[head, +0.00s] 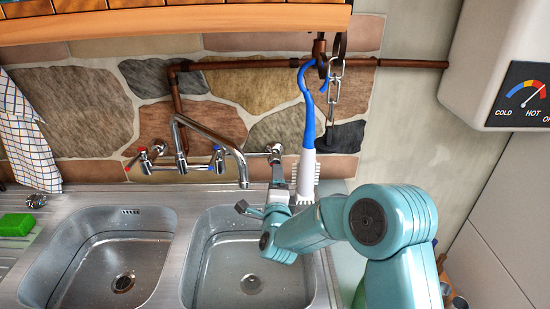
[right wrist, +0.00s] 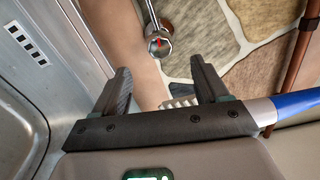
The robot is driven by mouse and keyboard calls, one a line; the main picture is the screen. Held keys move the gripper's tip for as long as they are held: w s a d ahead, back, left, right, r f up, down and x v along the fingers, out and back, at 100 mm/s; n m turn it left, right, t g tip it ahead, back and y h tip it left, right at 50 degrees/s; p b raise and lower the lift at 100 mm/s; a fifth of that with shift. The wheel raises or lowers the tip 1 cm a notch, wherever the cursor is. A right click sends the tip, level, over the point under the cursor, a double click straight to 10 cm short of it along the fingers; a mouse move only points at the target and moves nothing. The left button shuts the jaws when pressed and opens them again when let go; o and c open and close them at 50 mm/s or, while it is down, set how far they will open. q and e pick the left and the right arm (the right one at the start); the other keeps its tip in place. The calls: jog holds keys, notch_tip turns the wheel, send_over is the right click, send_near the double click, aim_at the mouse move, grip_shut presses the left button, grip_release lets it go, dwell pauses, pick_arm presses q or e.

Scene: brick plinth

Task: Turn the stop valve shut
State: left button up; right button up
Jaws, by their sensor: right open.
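A brown fitting (head: 319,48) with a dark round handle (head: 340,45) sits on the copper pipe under the shelf and looks like the stop valve, though I cannot be certain. A blue-and-white brush (head: 308,125) hangs in front of it by its hook, and a metal chain (head: 335,85) hangs beside it. A chrome round end (head: 274,148) stands lower on the wall; it shows a red mark in the right wrist view (right wrist: 159,44). My right gripper (head: 263,192) is open and empty, below that end and left of the brush. White bristles show between its fingers (right wrist: 163,88). My left gripper is out of view.
A chrome mixer tap (head: 182,145) stands left over two steel sinks (head: 70,245). A checked cloth (head: 28,135) and green sponge (head: 15,224) are at far left. A white water heater (head: 490,50) is at upper right. The wooden shelf (head: 180,22) overhangs the pipe.

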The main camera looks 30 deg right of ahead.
aim_at(275, 162)
jog(key=p+x, duration=0.2)
jog(key=x, duration=0.8)
jog(key=shift+d+p, duration=0.1)
jog(key=shift+p, duration=0.2)
jog(key=shift+w, duration=0.1)
jog(key=c, duration=1)
jog(key=shift+f+n+b, duration=0.3)
jog(key=shift+n+b, duration=0.1)
jog(key=shift+b, duration=0.55)
jog(key=shift+r+n, duration=0.1)
jog(key=shift+n, duration=0.2)
jog(key=shift+r, duration=0.15)
